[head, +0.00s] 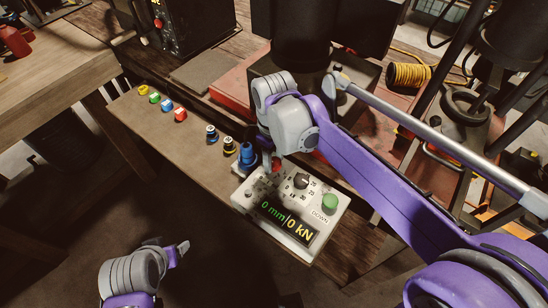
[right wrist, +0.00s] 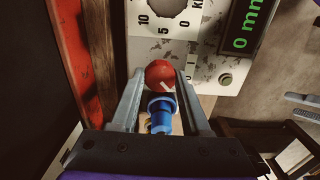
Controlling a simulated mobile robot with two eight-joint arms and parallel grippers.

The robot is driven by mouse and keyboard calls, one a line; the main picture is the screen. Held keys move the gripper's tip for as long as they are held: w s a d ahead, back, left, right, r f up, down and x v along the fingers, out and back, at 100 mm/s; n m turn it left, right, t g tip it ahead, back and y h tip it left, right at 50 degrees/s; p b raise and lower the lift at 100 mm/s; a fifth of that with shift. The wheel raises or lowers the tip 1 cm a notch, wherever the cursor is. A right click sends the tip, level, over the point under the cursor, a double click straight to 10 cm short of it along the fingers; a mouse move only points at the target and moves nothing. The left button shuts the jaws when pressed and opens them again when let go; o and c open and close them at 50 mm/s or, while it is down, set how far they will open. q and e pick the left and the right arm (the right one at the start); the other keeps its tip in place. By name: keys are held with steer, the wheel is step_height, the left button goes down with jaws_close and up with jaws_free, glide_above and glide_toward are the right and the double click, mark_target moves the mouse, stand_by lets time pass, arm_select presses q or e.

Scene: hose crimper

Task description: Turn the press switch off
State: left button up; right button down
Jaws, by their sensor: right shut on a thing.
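The press control box (head: 243,200) is white and worn, with a lit display (head: 287,222) reading 0 mm and 0 kN, a black dial (head: 301,181) and a green DOWN button (head: 330,203). Its switch has a red ball knob (right wrist: 160,73), beside small marks on the panel; in the head view the red knob (head: 277,164) is mostly hidden by my gripper. My right gripper (right wrist: 160,80) is shut on this knob, one finger on each side. My left gripper (head: 178,250) hangs at the lower left, away from the box; its finger gap is unclear.
A blue fitting (head: 247,154) stands beside the box, near my right fingers. Other fittings (head: 212,134) and several coloured pieces (head: 166,105) line the narrow bench (head: 185,145). The press (head: 318,60) rises behind. A yellow hose coil (head: 408,75) lies at the back right.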

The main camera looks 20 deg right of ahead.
mark_target(274, 162)
stand_by(0.5)
steer(key=shift+c, duration=1.8)
jaws_free()
step_height(274, 162, up, 11)
steer(key=shift+p, duration=0.35)
steer(key=shift+f, duration=0.15)
